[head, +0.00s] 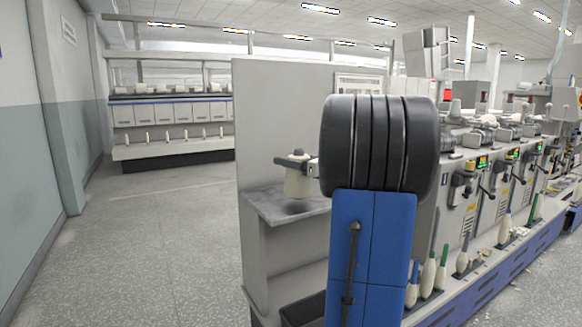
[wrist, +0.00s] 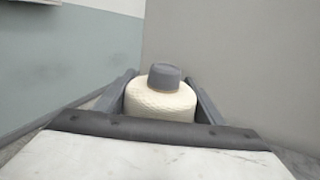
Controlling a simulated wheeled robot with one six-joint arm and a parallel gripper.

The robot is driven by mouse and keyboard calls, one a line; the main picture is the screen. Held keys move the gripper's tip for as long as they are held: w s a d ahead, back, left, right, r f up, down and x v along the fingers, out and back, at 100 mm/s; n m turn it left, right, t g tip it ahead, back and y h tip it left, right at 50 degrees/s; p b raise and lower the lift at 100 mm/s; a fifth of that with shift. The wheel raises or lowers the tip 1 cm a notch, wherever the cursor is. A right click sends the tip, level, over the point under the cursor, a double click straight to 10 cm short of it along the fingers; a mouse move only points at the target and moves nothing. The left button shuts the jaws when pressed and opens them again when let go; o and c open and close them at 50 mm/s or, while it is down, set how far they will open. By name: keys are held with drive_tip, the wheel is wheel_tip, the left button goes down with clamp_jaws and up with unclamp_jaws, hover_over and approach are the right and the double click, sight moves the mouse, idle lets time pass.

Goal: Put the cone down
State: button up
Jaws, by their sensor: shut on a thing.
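A cream yarn cone (head: 297,183) with a grey top hangs in my gripper (head: 296,162) in the head view, over a grey shelf (head: 262,203) beside the panel. A shadow lies on the shelf below it, and the cone looks a little above the surface. In the wrist view the cone (wrist: 160,101) sits upright between the two dark fingers (wrist: 165,98) of my gripper, which is shut on it. Its lower part is hidden there behind the gripper body. My blue and black arm hides the right part of the shelf in the head view.
A tall grey panel (head: 280,120) stands behind the shelf. A winding machine (head: 480,200) with several bobbins runs along the right. Another machine (head: 170,125) stands at the back left. The floor (head: 150,240) on the left is clear.

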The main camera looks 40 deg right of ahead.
drive_tip(key=shift+f, duration=1.1)
drive_tip(key=o, duration=1.7)
drive_tip(key=shift+o, duration=0.2)
drive_tip(key=shift+s, duration=0.25)
drive_tip(key=s+d, duration=0.1)
drive_tip(key=s, duration=1)
drive_tip(key=shift+s+d, duration=0.2)
drive_tip(key=shift+d, duration=0.2)
